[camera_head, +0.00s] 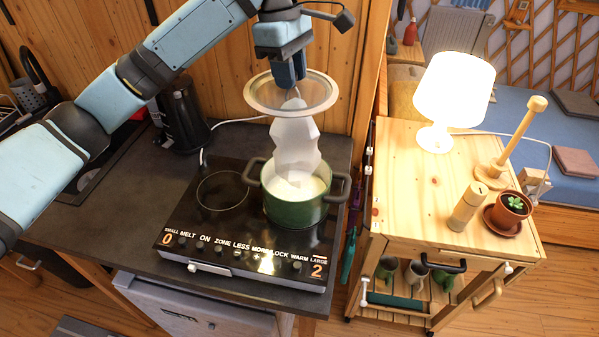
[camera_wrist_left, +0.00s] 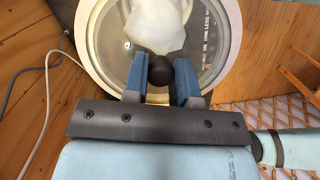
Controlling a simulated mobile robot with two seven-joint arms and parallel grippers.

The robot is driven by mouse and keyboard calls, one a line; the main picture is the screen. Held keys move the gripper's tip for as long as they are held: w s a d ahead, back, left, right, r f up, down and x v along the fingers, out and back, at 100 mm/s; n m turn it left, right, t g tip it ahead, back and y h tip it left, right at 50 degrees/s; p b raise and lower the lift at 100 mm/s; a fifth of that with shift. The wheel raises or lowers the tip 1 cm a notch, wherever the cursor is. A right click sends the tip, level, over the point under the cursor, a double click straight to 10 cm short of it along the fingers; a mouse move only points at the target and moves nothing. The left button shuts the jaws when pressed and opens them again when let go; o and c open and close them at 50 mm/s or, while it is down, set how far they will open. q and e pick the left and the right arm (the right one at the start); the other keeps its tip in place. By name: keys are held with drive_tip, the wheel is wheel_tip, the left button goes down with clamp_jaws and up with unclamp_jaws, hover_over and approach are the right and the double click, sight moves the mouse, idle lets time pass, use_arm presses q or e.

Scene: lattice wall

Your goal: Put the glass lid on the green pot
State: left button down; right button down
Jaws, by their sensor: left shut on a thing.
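The glass lid (camera_head: 264,94) is round, with a pale metal rim and a dark knob (camera_wrist_left: 159,70). My left gripper (camera_head: 289,82) is shut on this knob and holds the lid roughly level in the air above the pot, clear of it. The lid also shows in the left wrist view (camera_wrist_left: 112,62). The green pot (camera_head: 293,212) stands uncovered on the right side of the hob, with two dark handles and whitish contents. A white steam-like plume (camera_head: 296,145) rises from it up to the lid and hides part of both. My right gripper is not in view.
The black hob (camera_head: 208,222) has an empty ring left of the pot. A dark kettle (camera_head: 183,118) stands behind it at left. A wooden trolley (camera_head: 408,190) at right carries a lit lamp (camera_head: 452,95), a pepper mill (camera_head: 467,207) and a potted plant (camera_head: 512,207).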

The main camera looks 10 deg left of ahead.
use_arm(q)
drive_tip(key=shift+s+d, duration=0.1)
drive_tip(key=shift+d, duration=0.2)
wheel_tip(320, 180, down, 20)
drive_tip(key=p, duration=0.1)
drive_tip(key=shift+r, duration=0.2)
drive_tip(key=shift+p, duration=0.3)
drive_tip(key=shift+f+p, duration=0.6)
